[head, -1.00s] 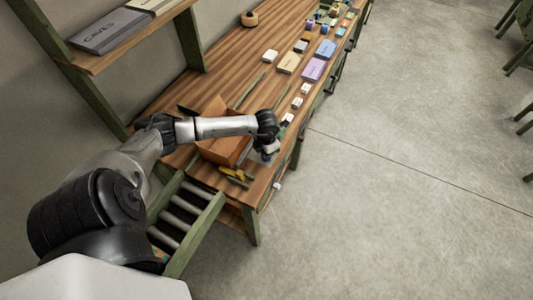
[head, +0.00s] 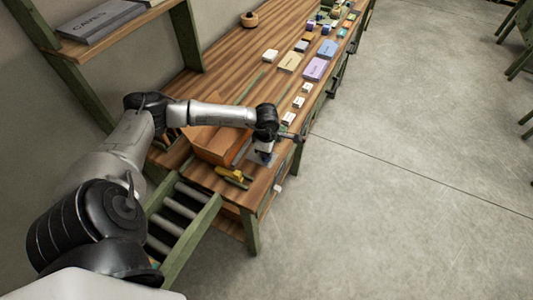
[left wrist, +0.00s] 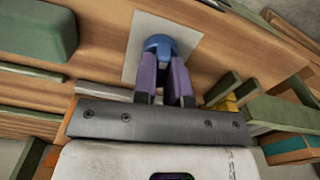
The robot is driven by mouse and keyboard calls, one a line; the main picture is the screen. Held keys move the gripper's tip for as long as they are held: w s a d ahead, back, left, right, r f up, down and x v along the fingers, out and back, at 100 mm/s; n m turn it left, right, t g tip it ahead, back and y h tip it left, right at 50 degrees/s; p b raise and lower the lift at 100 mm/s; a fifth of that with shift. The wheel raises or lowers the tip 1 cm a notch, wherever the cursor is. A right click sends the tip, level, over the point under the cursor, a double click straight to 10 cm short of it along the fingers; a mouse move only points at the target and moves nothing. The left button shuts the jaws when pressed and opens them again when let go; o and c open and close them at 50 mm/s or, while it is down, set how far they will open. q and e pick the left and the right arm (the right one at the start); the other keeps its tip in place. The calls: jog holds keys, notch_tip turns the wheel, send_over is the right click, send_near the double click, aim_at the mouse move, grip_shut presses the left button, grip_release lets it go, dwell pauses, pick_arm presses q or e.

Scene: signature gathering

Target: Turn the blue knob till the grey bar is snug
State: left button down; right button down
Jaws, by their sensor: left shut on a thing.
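The blue knob (left wrist: 159,43) shows in the left wrist view on a pale flat sheet or plate (left wrist: 142,24) on the wooden bench. My left gripper (left wrist: 164,62) has its two purple fingers on either side of the knob and is shut on it. In the head view, my left gripper (head: 265,146) points down at the bench's front edge, over a grey plate (head: 260,159), and hides the knob. A light grey strip (left wrist: 98,89), perhaps the grey bar, shows partly behind the gripper in the left wrist view; whether it is snug I cannot tell. My right gripper is out of view.
An orange-brown box (head: 208,143) stands just left of the gripper. A yellow tool (head: 233,174) lies in front. Small white blocks (head: 288,118) and coloured cards (head: 317,68) lie further along the bench. A frame with rollers (head: 180,205) is at lower left. The floor at right is clear.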

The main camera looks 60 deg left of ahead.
pick_arm(q)
jog(key=shift+m+b, duration=0.45)
jog(key=shift+m, duration=0.35)
jog(key=c, duration=1.2)
grip_release()
jog(key=shift+o, duration=0.2)
jog(key=shift+r, duration=0.1)
notch_tip(320, 180, up, 14)
jog(key=shift+f, duration=0.2)
